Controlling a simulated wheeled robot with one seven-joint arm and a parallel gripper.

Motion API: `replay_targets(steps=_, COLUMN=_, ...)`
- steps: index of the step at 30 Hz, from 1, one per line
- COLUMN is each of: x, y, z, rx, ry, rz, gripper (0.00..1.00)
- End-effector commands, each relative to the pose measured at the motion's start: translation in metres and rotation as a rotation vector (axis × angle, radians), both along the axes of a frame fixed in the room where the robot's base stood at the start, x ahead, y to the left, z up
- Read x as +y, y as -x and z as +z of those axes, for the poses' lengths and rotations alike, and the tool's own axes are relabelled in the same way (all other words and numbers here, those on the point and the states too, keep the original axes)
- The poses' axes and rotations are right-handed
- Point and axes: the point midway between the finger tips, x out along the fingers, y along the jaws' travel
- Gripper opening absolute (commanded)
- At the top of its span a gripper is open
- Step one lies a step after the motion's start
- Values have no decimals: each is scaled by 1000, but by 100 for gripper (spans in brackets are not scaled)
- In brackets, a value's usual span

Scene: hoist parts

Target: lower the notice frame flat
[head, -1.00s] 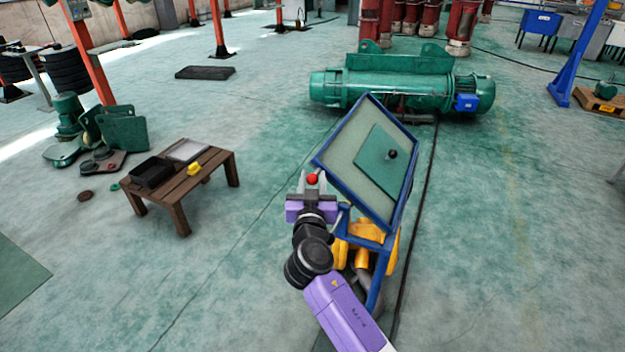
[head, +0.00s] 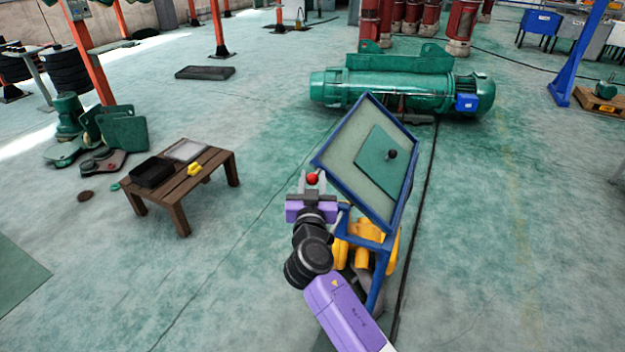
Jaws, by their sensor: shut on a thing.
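The notice frame (head: 345,158) is a blue-rimmed, pale tilted panel on a blue stand. A green square plate (head: 375,165) with a black knob (head: 392,154) is on its face. The frame is tilted, with its upper edge toward the back. My gripper (head: 312,181) is at the frame's left side, its jaws shut on a red ball-shaped knob (head: 312,179). How the knob joins the frame is hard to make out.
A low wooden table (head: 205,173) at left holds a black tray (head: 151,172), a grey tray (head: 187,150) and a yellow item (head: 194,169). A green hoist (head: 400,88) lies behind the frame. Yellow parts (head: 362,257) sit under the stand. Floor to the right is mostly clear.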

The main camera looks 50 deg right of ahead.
Motion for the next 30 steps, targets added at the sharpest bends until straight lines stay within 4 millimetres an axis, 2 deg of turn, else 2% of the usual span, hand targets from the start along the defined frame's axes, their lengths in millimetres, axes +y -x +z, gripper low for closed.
replay_targets(steps=10, x=5, y=-4, z=0, rx=-1, ry=2, rz=14, gripper=0)
replay_targets(steps=16, x=8, y=-9, z=-7, rx=27, ry=14, rz=15, gripper=0)
replay_targets(steps=23, x=12, y=-21, z=-27, rx=103, ry=41, rz=17, gripper=0)
replay_targets(steps=30, x=18, y=-35, z=-55, rx=213, ry=82, rz=18, gripper=0)
